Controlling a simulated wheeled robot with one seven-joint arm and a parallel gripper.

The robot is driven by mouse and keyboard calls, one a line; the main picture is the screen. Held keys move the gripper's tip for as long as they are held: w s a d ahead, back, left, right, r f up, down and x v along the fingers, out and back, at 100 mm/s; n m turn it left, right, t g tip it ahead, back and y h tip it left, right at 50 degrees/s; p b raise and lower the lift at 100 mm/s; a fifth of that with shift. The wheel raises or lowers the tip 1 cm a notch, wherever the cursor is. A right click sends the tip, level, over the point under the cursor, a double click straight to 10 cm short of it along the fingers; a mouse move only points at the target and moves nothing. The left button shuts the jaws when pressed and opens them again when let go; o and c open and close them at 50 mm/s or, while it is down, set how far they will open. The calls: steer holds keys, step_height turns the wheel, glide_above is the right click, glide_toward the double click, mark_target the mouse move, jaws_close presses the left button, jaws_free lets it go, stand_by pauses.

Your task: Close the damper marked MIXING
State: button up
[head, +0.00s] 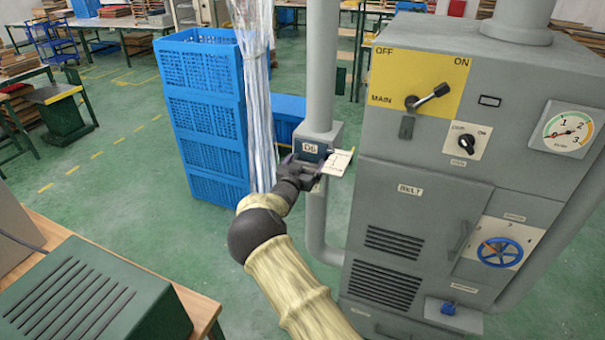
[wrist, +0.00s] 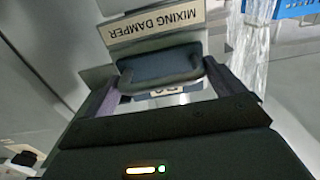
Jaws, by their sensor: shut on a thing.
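The damper (head: 322,137) is a small grey box on the upright pipe left of the grey machine, with a dark plate marked 06. A pale plate (head: 338,163) sticks out at its right side. In the wrist view, a label (wrist: 155,20) reads MIXING DAMPER upside down. Below it is a dark handle (wrist: 160,66) shaped like a bar. My gripper (head: 298,166) is at the front of the damper box, and in the wrist view its jaws (wrist: 160,88) are shut on the handle. My gripper hides part of the handle in the head view.
The grey machine (head: 480,150) stands close on the right, with a main lever, knob, gauge and blue wheel. Stacked blue crates (head: 205,115) and a hanging clear plastic strip (head: 257,95) are on the left. A green box on a bench is at front left.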

steer(key=shift+w+r, duration=0.1)
steer(key=shift+r, duration=0.1)
steer(key=o, duration=1)
steer(key=shift+o, duration=0.2)
steer(key=shift+w+f, duration=0.15)
steer(key=shift+f, duration=0.05)
steer(key=b+v, duration=0.5)
steer(key=v, duration=1.2)
